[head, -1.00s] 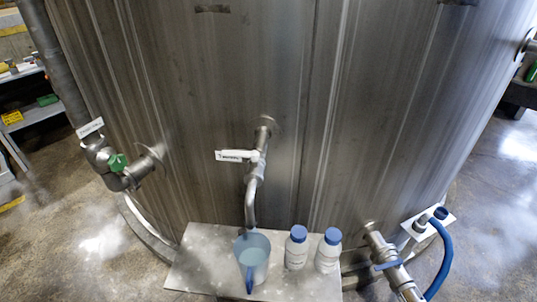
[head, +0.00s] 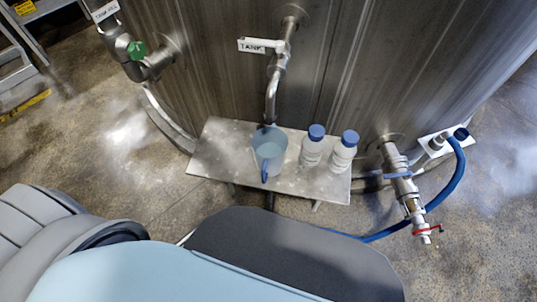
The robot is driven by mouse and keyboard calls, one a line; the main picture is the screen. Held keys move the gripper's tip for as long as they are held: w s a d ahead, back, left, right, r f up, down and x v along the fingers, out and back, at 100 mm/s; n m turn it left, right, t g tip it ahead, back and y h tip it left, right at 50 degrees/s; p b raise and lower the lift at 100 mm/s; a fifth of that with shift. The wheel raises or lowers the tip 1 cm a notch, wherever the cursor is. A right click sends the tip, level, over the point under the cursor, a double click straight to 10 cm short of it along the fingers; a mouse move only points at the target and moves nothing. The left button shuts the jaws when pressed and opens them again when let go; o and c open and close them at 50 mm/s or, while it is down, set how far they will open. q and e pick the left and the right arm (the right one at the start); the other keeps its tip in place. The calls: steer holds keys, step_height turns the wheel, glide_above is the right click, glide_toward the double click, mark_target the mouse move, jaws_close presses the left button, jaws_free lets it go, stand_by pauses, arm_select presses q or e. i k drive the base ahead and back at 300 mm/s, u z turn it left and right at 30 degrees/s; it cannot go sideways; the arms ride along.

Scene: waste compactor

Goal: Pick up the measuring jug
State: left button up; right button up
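The measuring jug (head: 268,150) is a translucent blue jug standing upright on a metal shelf (head: 222,160) at the tank's front. Its handle faces me. It sits below the outlet of the tap pipe (head: 272,98), and its inside looks light blue; I cannot tell how full it is. Parts of my own body fill the bottom of the head view, apart from the jug. Neither gripper is in view.
Two white bottles with blue caps, one (head: 311,148) and another (head: 343,152), stand right of the jug. A valve (head: 405,190) with a blue hose (head: 447,185) is further right. A green-handled valve (head: 138,52) is at upper left. The large tank (head: 380,60) stands behind.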

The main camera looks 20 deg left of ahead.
mark_target(270, 144)
steer(key=u, duration=1.4)
steer(key=k, duration=0.8)
steer(key=z, duration=1.75)
